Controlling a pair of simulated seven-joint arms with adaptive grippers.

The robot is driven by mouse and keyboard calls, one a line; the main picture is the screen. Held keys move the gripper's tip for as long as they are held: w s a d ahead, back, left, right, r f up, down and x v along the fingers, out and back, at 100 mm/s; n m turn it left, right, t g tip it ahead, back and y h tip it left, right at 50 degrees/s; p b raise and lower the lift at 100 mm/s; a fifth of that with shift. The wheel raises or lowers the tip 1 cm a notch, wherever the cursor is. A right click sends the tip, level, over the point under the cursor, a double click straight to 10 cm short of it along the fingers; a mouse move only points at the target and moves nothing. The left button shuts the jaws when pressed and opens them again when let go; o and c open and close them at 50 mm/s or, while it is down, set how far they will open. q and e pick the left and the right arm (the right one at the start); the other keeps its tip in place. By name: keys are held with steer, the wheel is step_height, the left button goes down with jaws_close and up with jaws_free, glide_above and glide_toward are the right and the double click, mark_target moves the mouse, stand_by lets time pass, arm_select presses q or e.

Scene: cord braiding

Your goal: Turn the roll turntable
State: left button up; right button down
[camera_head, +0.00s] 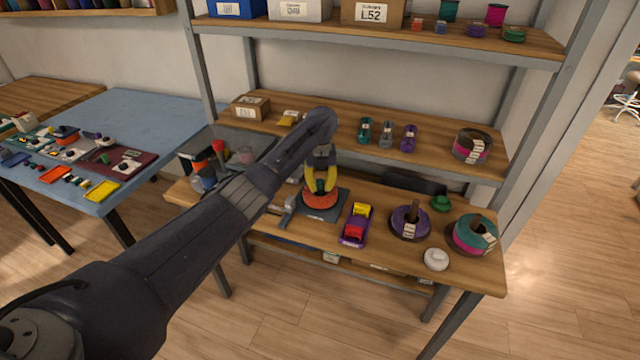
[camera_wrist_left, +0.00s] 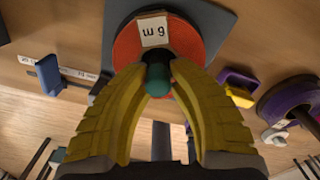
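The roll turntable (camera_head: 339,204) is a dark grey square base on the wooden bench, carrying an orange-red roll (camera_head: 320,201). In the left wrist view the roll (camera_wrist_left: 127,48) has a white "6 m" label, and a dark centre post (camera_wrist_left: 158,86) with a green end stands at its middle. My left gripper (camera_head: 320,188) has yellow fingers and reaches down over the roll. In the left wrist view its fingertips (camera_wrist_left: 159,66) close in on both sides of the post and appear to touch it. My right gripper is in neither view.
A purple holder with red and yellow parts (camera_head: 356,224), a purple spool (camera_head: 410,222), a teal-and-pink spool (camera_head: 475,236) and a white round piece (camera_head: 436,259) stand to the right. A shelf (camera_head: 440,151) runs behind. A blue table (camera_head: 140,115) is at left.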

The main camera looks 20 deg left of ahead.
arm_select(q)
steer(key=o, duration=0.5)
steer(key=shift+w+a+r, duration=0.1)
steer(key=shift+o, duration=0.2)
steer(key=shift+r, duration=0.1)
step_height(320, 180, up, 12)
stand_by(0.5)
